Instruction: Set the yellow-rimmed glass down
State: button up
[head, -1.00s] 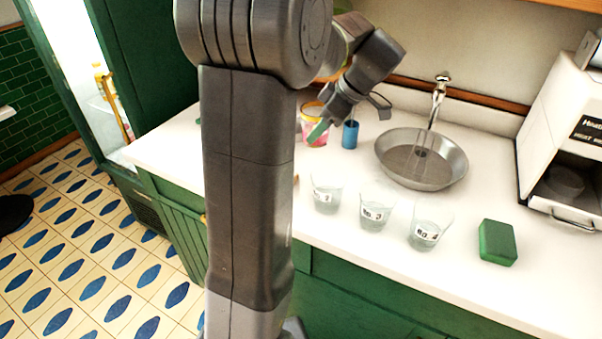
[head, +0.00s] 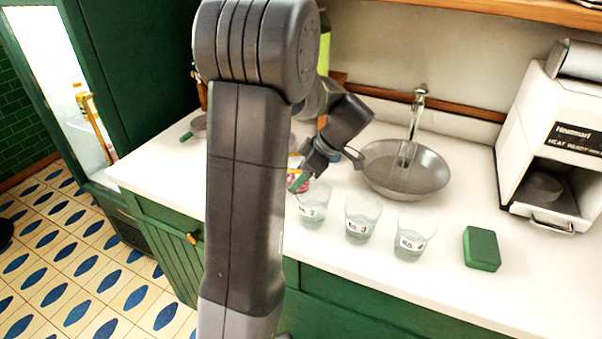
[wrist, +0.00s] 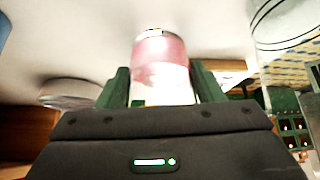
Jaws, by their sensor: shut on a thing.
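The yellow-rimmed glass, a pink-and-white patterned cup, is partly hidden behind my arm and fingers in the head view (head: 294,175). It fills the space between my fingers in the wrist view (wrist: 163,75), where its yellow rim does not show. My gripper (head: 304,176) is shut on its sides, with one green finger on each side in the wrist view. The cup is over the white counter, just behind the leftmost clear glass. I cannot tell whether its base touches the counter.
Three labelled clear glasses stand in a row: left (head: 313,215), middle (head: 359,226), right (head: 408,245). A green sponge (head: 481,249) lies to their right. A round metal basin (head: 432,180) with a tap (head: 417,112) is behind. A white machine (head: 556,135) stands at right.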

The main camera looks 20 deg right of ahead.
jog(key=shift+f, duration=0.1)
jog(key=o, duration=0.7)
jog(key=shift+f, duration=0.1)
jog(key=o, duration=0.5)
jog(key=shift+c, duration=0.2)
jog(key=shift+r, duration=0.35)
jog(key=v, duration=1.1)
jog(key=shift+d+r+b, duration=0.25)
jog(key=shift+r+b, duration=0.05)
jog(key=shift+b, duration=0.1)
jog(key=shift+s, duration=0.15)
